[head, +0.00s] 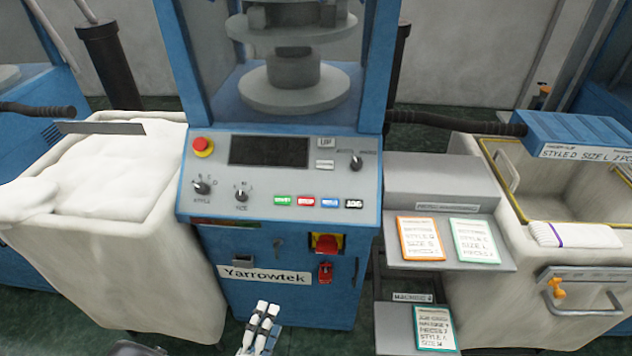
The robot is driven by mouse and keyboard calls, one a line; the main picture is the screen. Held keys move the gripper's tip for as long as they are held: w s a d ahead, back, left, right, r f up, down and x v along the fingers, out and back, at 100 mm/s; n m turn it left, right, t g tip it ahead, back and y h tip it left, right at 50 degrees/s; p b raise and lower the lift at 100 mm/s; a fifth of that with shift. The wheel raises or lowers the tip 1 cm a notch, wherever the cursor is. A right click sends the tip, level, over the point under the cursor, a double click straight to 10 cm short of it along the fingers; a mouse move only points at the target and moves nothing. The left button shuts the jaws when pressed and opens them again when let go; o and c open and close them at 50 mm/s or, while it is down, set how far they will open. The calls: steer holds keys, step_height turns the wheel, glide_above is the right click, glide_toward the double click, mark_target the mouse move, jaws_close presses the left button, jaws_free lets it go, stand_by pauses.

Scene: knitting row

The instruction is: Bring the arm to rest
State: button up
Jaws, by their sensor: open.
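My gripper (267,307) shows at the bottom centre of the head view, with its pale fingers pointing up the picture. It is open, and nothing shows between its fingers. It is in front of the lower blue front of the Yarrowtek machine (222,303), below the nameplate and the red and yellow switch (326,243). No contact with the machine shows. Most of the arm is out of the picture.
The machine's control panel (280,178) has a red stop button, knobs and coloured keys. Grey shelves (440,178) with cards stand right of it. A bin (160,265) heaped with white material is left; a bin (480,250) with folded white fabric (575,235) is right.

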steer(key=d+r+m+g+h, duration=0.7)
steer(key=d+r+m+g, duration=0.6)
steer(key=d+r+m, duration=0.85)
steer(key=s+d+r+m+y, duration=0.2)
steer(key=s+r+m+y, duration=0.3)
steer(key=m, duration=0.9)
steer(key=s+d+r+m+y, duration=0.2)
steer(key=s+r+m+y, duration=0.3)
steer(key=m, duration=0.9)
steer(key=shift+s+m+t+y, duration=0.3)
steer(key=shift+s+m+y, duration=0.05)
steer(key=shift+s+y, duration=0.8)
